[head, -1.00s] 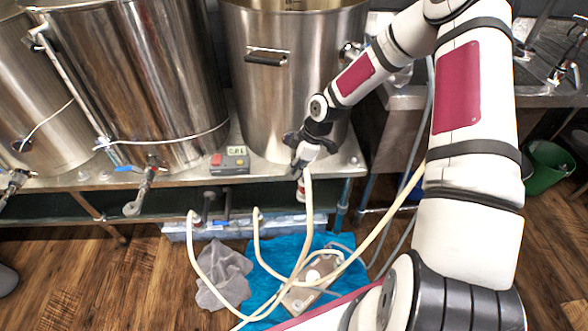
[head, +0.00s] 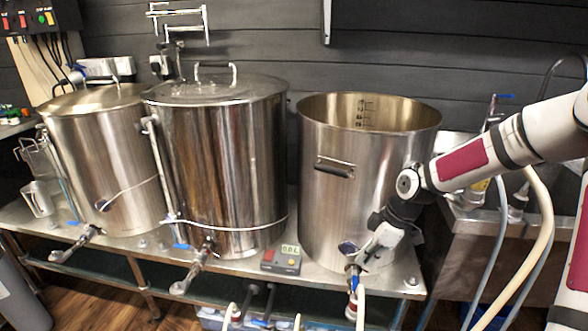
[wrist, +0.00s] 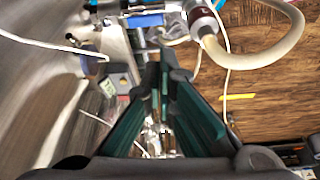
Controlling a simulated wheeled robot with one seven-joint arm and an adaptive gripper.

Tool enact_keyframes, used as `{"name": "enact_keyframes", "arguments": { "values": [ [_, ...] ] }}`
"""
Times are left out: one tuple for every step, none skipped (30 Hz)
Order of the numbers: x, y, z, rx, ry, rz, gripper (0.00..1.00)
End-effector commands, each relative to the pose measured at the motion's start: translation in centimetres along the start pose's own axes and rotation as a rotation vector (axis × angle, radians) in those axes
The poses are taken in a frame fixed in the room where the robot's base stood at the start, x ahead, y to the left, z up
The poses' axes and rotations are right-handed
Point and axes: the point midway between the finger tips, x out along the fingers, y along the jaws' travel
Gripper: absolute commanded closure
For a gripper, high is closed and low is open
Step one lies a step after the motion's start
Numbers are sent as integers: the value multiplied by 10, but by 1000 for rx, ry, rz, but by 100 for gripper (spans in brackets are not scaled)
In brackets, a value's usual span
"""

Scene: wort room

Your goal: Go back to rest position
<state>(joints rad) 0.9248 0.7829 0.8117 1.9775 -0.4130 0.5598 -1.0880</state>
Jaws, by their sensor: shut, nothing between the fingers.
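My gripper (head: 372,243) is in front of the lower right side of the open steel kettle (head: 345,205), near its outlet valve (head: 353,274). In the wrist view my gripper (wrist: 162,75) has its dark green-padded fingers converging at the tips, with nothing held between them. A pale hose (wrist: 262,58) with a metal-collared end lies beyond the fingertips to the upper right. My arm reaches in from the right of the head view. I cannot tell whether the fingertips touch the valve.
Two lidded steel kettles (head: 225,160) (head: 105,150) stand to the left on the metal bench (head: 130,246). A small controller (head: 281,260) sits at the bench's front. A sink (head: 462,212) is at the right. Pale hoses (head: 530,262) hang at the right. Wooden floor shows at lower left.

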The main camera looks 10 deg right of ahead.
Motion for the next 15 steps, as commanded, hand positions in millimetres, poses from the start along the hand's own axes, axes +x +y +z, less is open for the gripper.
{"name": "enact_keyframes", "arguments": {
  "values": [
    [-7,-4,-2,2,-19,2,100],
    [-11,-7,-2,9,-34,2,100],
    [-19,-12,-4,19,-59,2,100],
    [-26,-17,-4,31,-80,4,100],
    [-34,-21,-6,44,-104,7,100],
    [-46,-29,-7,64,-137,13,100],
    [-55,-34,-8,83,-162,19,100],
    [-65,-40,-9,101,-186,27,100],
    [-77,-48,-10,127,-216,39,100],
    [-87,-54,-11,147,-237,49,100],
    [-97,-60,-12,169,-256,61,100],
    [-110,-68,-14,197,-280,78,100],
    [-120,-74,-15,220,-297,91,100],
    [-130,-80,-17,244,-310,106,100],
    [-144,-89,-19,274,-328,126,100]
  ]
}}
